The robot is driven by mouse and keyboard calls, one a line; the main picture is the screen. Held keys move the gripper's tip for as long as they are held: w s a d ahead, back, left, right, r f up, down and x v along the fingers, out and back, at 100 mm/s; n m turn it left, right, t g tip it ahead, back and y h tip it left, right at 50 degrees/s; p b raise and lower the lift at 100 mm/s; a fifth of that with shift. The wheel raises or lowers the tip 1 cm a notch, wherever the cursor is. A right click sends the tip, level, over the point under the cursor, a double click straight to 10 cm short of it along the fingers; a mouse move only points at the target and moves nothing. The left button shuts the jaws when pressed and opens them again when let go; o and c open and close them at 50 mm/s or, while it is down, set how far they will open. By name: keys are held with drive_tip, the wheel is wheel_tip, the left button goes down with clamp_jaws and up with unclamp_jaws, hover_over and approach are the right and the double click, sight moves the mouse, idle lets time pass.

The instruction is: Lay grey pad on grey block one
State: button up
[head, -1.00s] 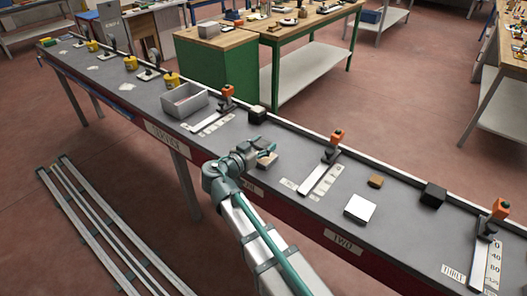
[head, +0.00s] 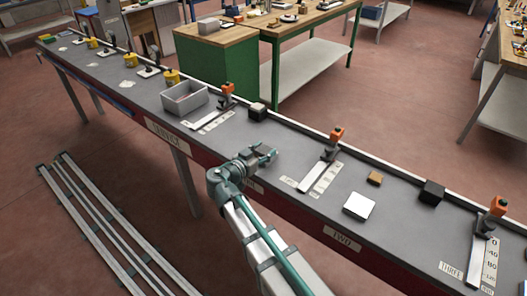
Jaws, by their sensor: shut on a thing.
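I cannot make out a grey pad for certain. A pale square block (head: 359,206) lies on the bench near the TWO label, to the right of my gripper. I cannot tell which block is grey block one.
A grey open box (head: 184,98) stands to the left. Orange-topped stops (head: 336,135) rise beside the scales. A small brown block (head: 375,178) and a black block (head: 433,193) lie to the right. The bench just right of my gripper is bare.

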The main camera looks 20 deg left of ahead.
drive_tip(key=o, duration=0.7)
drive_tip(key=shift+o, duration=0.2)
drive_tip(key=shift+r+p, duration=0.15)
drive_tip(key=shift+p, duration=0.2)
drive_tip(key=shift+r, duration=0.15)
drive_tip(key=b+v, duration=0.3)
drive_tip(key=v, duration=0.9)
